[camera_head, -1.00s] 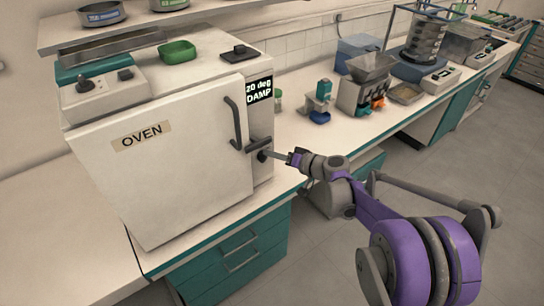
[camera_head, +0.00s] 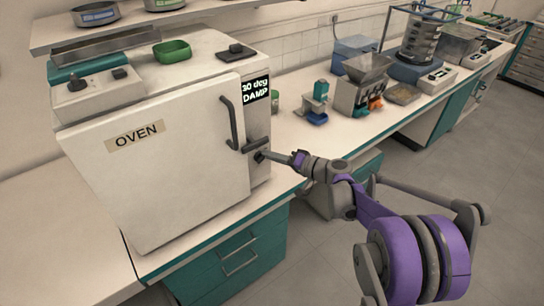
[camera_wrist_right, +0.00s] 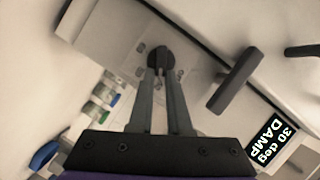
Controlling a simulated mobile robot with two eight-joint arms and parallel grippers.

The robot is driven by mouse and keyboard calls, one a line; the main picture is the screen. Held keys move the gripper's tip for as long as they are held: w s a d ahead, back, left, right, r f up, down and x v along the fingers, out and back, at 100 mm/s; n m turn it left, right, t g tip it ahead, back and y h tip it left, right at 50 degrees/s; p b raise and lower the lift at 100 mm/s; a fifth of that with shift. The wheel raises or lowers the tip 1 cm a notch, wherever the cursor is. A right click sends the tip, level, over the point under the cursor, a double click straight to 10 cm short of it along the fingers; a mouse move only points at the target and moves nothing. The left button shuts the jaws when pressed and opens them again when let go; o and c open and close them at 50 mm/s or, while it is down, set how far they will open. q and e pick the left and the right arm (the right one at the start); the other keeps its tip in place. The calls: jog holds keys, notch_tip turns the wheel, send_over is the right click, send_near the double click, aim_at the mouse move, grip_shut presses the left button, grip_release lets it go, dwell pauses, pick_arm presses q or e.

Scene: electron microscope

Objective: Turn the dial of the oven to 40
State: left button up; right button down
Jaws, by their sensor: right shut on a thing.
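The oven (camera_head: 170,185) is a white box with a closed door on the bench at the left. Its display (camera_head: 256,91) reads "30 deg DAMP", and the same display shows tilted in the right wrist view (camera_wrist_right: 272,140). The dark dial (camera_wrist_right: 161,57) is on the front panel, below and right of the door handle (camera_head: 232,124). My right gripper (camera_head: 264,156) reaches the dial from the right. In the right wrist view its fingers (camera_wrist_right: 160,72) are shut on the dial, which partly hides between them. My left gripper is not in view.
A dark latch bar (camera_head: 254,145) sticks out just above the dial, close to my right gripper. A green dish (camera_head: 172,51) and a control box (camera_head: 96,90) stand on the oven. Bench devices such as the hopper (camera_head: 365,82) stand farther right.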

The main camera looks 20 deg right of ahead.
jog(key=c, duration=0.9)
grip_release()
jog(key=shift+a, duration=0.1)
jog(key=shift+o, duration=0.2)
jog(key=shift+w, duration=0.15)
jog(key=v, duration=1)
jog(key=shift+s+d, duration=0.25)
jog(key=shift+s, duration=0.1)
jog(key=shift+a+r, duration=0.1)
jog(key=shift+r, duration=0.05)
